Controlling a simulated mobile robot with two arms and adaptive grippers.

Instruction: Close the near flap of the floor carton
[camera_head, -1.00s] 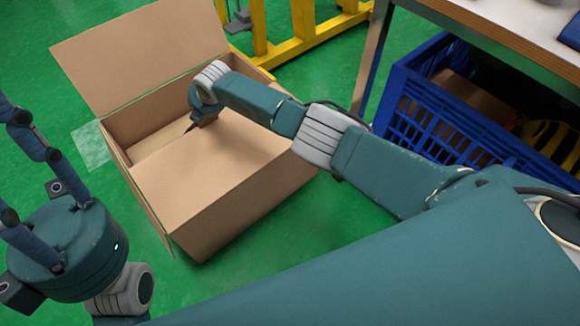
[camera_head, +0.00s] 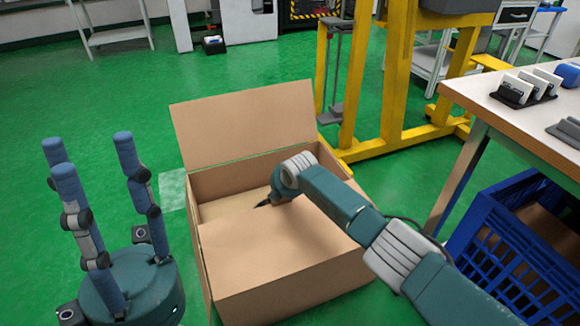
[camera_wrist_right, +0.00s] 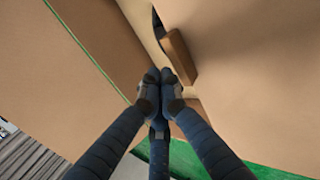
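The brown floor carton (camera_head: 290,296) stands on the green floor in the head view. Its far flap (camera_head: 245,125) stands up. Its near flap (camera_head: 280,245) lies inward over the near part of the opening, and the far part of the opening is uncovered. My right arm reaches over the carton, with its wrist at the flap's inner edge. In the head view the right gripper is mostly hidden there. In the right wrist view its fingers (camera_wrist_right: 163,78) are together at the tips, among cardboard panels, with nothing clearly held. My left gripper (camera_head: 92,150) is open and empty, left of the carton, fingers up.
A yellow frame (camera_head: 400,80) stands behind the carton to the right. A workbench (camera_head: 500,105) is at the right, with a blue crate (camera_head: 490,235) below it. Green floor is free to the left and behind the carton.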

